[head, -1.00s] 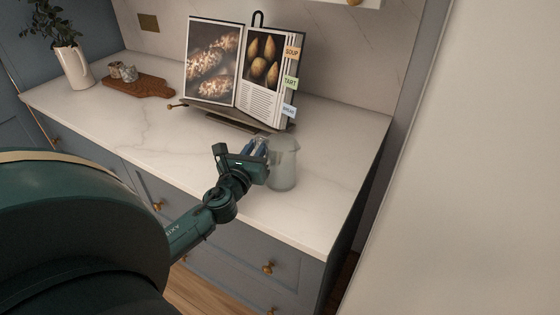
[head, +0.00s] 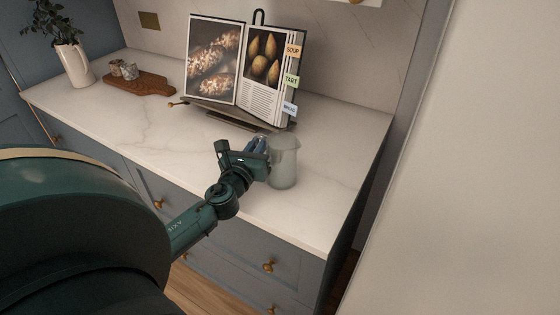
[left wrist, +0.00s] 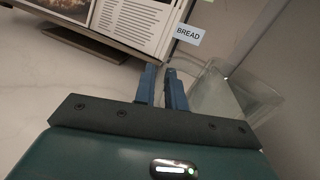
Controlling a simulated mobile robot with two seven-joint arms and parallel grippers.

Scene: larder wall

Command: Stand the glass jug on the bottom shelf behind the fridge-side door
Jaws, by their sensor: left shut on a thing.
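The glass jug (head: 285,166) is clear and greyish, upright at the front right part of the worktop. It also shows in the left wrist view (left wrist: 218,97), to the right of the fingers. My left gripper (head: 263,147) is at the jug's left side, its blue fingers (left wrist: 160,72) nearly together and shut on the jug, apparently at its handle. I cannot tell whether the jug's base touches the worktop. The bottom shelf and my right gripper are not in view.
An open cookbook on a stand (head: 238,70) with coloured tabs is close behind the jug. A wooden board (head: 140,84) with small pots and a white vase (head: 76,66) are at the back left. A large pale panel (head: 470,180) rises at the right. The worktop's middle (head: 150,130) is clear.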

